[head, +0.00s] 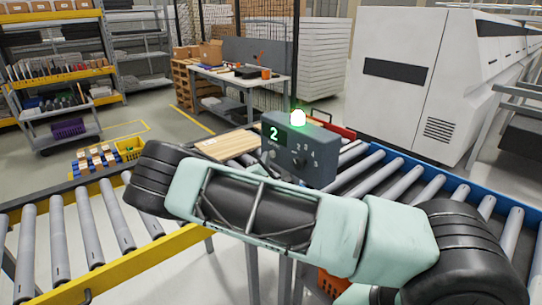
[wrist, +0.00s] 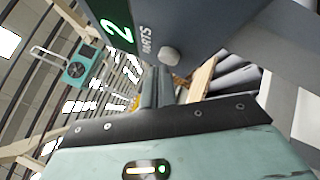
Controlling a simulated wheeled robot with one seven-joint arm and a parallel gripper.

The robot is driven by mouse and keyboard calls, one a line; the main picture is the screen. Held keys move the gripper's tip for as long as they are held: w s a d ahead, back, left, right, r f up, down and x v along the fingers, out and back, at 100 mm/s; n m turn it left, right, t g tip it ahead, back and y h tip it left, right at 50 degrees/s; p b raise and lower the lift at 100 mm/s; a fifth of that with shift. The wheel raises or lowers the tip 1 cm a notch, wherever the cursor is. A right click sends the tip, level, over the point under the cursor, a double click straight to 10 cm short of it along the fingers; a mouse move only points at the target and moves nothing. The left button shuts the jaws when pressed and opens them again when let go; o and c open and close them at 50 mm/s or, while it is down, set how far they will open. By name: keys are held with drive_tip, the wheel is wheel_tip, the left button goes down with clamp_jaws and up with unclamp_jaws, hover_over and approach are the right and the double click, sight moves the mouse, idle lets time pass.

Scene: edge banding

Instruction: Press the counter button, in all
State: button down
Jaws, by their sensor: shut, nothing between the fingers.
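The counter (head: 318,150) is a grey box on the far side of my arm, with a lit green lamp (head: 297,118) on top. Its green display (head: 273,134) reads 2, and a dial with numbers sits on its front. In the wrist view the display (wrist: 117,30) and the PARTS label show close up and turned sideways. A round pale button (wrist: 168,56) sticks out beside the label. My gripper (wrist: 158,73) is shut and empty, its dark fingers just below the button in the picture; I cannot tell whether they touch it. My arm hides the gripper in the head view.
Roller conveyors run on both sides, with a yellow rail (head: 150,257) at left and a blue rail (head: 400,160) at right. A wooden panel (head: 228,145) lies behind my arm, left of the counter. A large white machine (head: 415,85) stands behind at right.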

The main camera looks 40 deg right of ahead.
drive_tip(key=shift+d, duration=0.4)
idle(0.3)
drive_tip(key=shift+a, duration=0.15)
drive_tip(key=shift+a+b, duration=0.5)
drive_tip(key=shift+a, duration=0.25)
drive_tip(key=shift+a, duration=0.1)
drive_tip(key=a+b, duration=0.1)
drive_tip(key=a, duration=0.3)
drive_tip(key=shift+s+a, duration=0.15)
drive_tip(key=shift+a, duration=0.25)
idle(0.6)
